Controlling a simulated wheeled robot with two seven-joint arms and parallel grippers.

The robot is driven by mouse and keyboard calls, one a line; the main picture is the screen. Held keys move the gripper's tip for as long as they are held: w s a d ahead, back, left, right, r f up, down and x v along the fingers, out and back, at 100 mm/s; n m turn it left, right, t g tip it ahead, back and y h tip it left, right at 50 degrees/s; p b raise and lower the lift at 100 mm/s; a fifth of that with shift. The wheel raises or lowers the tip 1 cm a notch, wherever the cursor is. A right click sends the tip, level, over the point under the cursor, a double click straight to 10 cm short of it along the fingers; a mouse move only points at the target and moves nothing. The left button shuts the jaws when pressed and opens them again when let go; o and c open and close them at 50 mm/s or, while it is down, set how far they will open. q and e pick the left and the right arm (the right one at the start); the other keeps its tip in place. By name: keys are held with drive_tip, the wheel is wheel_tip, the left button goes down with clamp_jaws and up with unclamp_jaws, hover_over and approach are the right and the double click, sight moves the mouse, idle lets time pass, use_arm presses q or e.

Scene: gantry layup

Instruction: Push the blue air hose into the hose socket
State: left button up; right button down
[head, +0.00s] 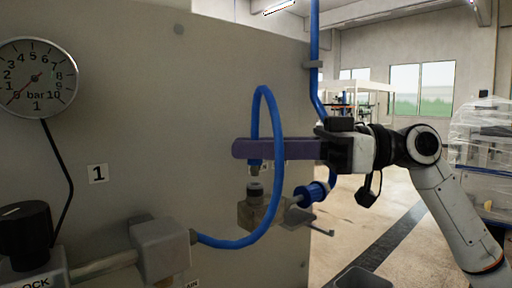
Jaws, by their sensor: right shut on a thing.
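The blue air hose (278,190) leaves a fitting at the lower left, loops up in front of the panel and comes down to my right gripper (246,149). The gripper's purple fingers come in from the right and are shut on the hose near its end. The hose end, with a metallic tip (255,170), points down just below the fingers. The hose socket (255,190), a dark and silvery ring on a brass-coloured block (262,213), sits directly under the tip. Whether the two touch is hard to tell. My left gripper is not in view.
A pressure gauge (37,78) hangs at the upper left, its needle low. A black knob (26,230) and grey box (160,250) are at the lower left. A blue pipe (315,45) and blue round part (310,194) stand right of the block. Floor is open beyond.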

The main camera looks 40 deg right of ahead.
sight(255, 164)
drive_tip(key=shift+f, duration=0.15)
idle(0.8)
drive_tip(key=shift+f+b, duration=0.35)
drive_tip(key=shift+b, duration=0.15)
drive_tip(key=shift+f+b, duration=0.9)
drive_tip(key=shift+f, duration=0.15)
drive_tip(key=c, duration=1.6)
unclamp_jaws()
drive_tip(key=shift+r, duration=0.1)
